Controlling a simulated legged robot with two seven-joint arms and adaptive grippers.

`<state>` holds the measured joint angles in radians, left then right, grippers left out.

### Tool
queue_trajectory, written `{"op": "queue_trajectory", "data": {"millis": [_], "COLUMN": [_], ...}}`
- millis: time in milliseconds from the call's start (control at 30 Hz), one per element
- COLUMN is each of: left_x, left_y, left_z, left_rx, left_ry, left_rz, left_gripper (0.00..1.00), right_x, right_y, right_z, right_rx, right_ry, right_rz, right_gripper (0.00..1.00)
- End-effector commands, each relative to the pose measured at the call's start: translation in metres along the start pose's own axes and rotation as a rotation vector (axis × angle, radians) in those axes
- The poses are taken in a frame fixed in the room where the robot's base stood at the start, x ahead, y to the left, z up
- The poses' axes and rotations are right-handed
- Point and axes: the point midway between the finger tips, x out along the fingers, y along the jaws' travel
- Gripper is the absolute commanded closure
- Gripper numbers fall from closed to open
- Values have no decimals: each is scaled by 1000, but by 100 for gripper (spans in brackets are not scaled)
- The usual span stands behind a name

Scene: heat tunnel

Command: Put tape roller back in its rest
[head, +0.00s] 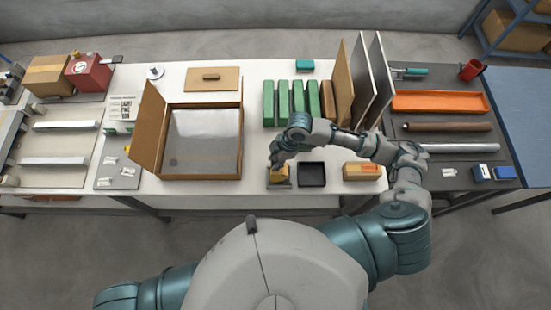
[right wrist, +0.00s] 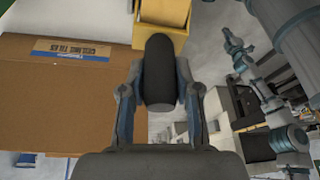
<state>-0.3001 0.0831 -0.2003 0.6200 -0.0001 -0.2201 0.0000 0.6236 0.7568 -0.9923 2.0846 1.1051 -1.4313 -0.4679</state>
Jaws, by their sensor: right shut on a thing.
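The tape roller is yellow with a black handle. It shows in the right wrist view (right wrist: 163,14) at the top and in the head view (head: 280,176) at the front of the white bench. My right gripper (head: 275,163) is above it. In the right wrist view my right gripper (right wrist: 160,85) has its fingers on both sides of the black handle, shut on it. A dark flat base (head: 280,186) shows under the roller and may be its rest; I cannot tell whether they touch. My left gripper is out of view.
A black square tray (head: 311,167) lies just right of the roller. A small cardboard box (head: 362,171) is further right. An open carton (head: 202,177) stands to the left. Green boxes (head: 283,101) and upright panels (head: 378,80) stand behind. The bench is clear between carton and roller.

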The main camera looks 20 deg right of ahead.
Motion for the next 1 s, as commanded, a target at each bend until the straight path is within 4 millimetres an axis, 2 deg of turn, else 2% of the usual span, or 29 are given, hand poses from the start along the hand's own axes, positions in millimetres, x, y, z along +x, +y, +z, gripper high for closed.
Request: {"op": "queue_trajectory", "data": {"millis": [333, 767, 1000], "left_x": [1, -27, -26], "left_y": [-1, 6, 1], "left_z": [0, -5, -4], "left_rx": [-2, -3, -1], "left_ry": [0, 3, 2], "left_rz": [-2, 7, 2], "left_gripper": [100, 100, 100], "right_x": [6, -18, -30], "right_y": [0, 0, 0], "right_z": [3, -8, -11], "right_rx": [0, -1, -1], "right_ry": [-1, -1, 1], "right_rz": [0, 1, 2], "right_gripper": [100, 100, 100]}}
